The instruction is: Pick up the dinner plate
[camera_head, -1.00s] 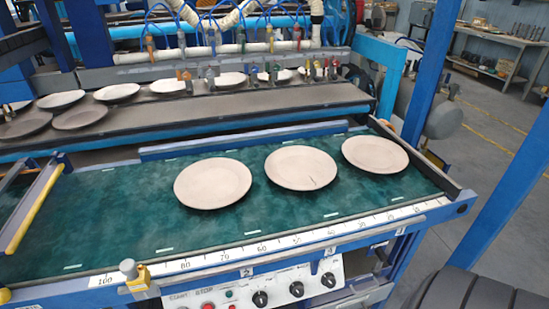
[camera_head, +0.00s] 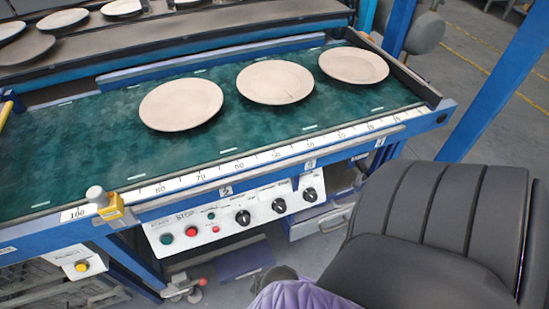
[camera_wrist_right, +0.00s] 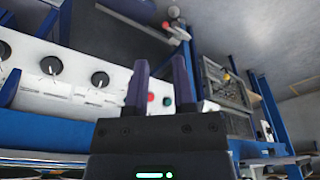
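Three pale round dinner plates lie flat and apart on the green belt in the head view: the left plate (camera_head: 181,104), the middle plate (camera_head: 275,82) and the right plate (camera_head: 354,65). The middle one has a small dark mark near its right side. My right gripper (camera_wrist_right: 160,68) shows in the right wrist view with its two dark purple fingers apart and nothing between them. It faces the control panel, and no plate shows in that view. My left gripper is not in view.
A white-scaled blue rail (camera_head: 230,170) edges the belt, with a yellow-and-grey fitting (camera_head: 110,206) at its left. Below hangs a control panel (camera_head: 235,215) with knobs and buttons. More plates (camera_head: 62,18) stand on the rear conveyor. A large black ribbed shape fills the lower right.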

